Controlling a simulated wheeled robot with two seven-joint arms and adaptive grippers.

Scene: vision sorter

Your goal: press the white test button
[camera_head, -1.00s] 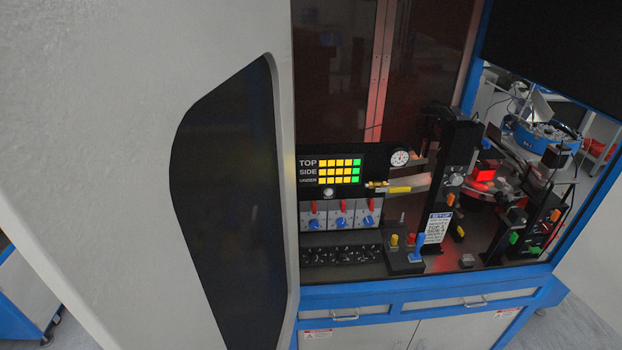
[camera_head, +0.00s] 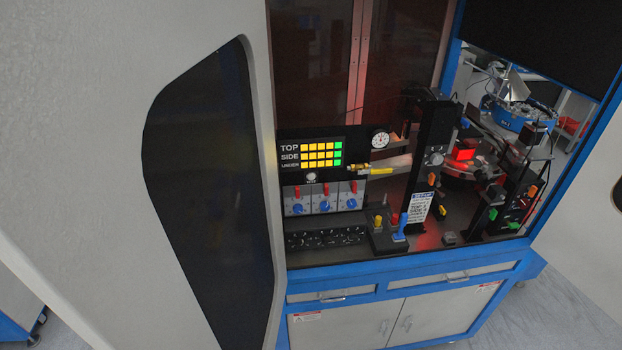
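A small round white button (camera_head: 311,177) sits on the black panel just below the lit display (camera_head: 311,154). The display carries the words TOP, SIDE and UNDER with rows of yellow and green squares. Any label on the white button is too small to read. Neither of my grippers is in view, and nothing covers the button.
A large pale panel with a dark window (camera_head: 215,190) fills the left side. Red-tipped switches with blue knobs (camera_head: 323,207) sit below the button. A blue lever (camera_head: 401,226) and a dark post (camera_head: 430,160) stand to the right. White cabinet doors (camera_head: 440,315) are below; floor is clear at lower right.

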